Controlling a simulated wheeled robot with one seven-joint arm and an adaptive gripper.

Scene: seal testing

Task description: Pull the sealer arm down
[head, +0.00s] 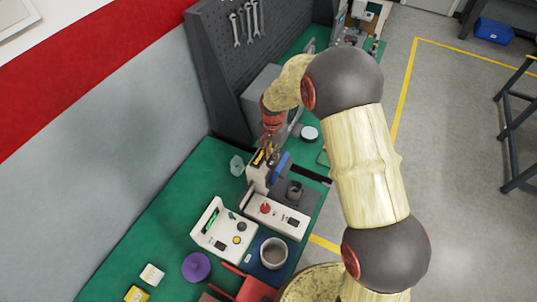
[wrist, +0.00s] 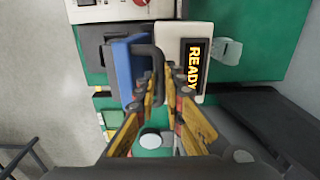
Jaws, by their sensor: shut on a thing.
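The sealer stands on the green bench, with a white body (head: 257,176) and a blue arm (head: 281,165). In the wrist view the blue arm (wrist: 124,70) has a dark bar handle (wrist: 148,50), beside the white housing (wrist: 188,45) with its "READY" display (wrist: 192,66). My gripper (head: 266,153) is at the top of the sealer. In the wrist view my gripper (wrist: 161,80) has its fingers closed together on the handle, and they hide part of it. How far the arm is tilted is hard to tell.
A control box with a red knob (head: 265,209) and a white panel box (head: 225,231) stand in front of the sealer. A dark pegboard (head: 230,60) with wrenches rises behind. A grey cup (head: 273,253) and purple disc (head: 196,266) lie nearer on the bench (head: 160,240).

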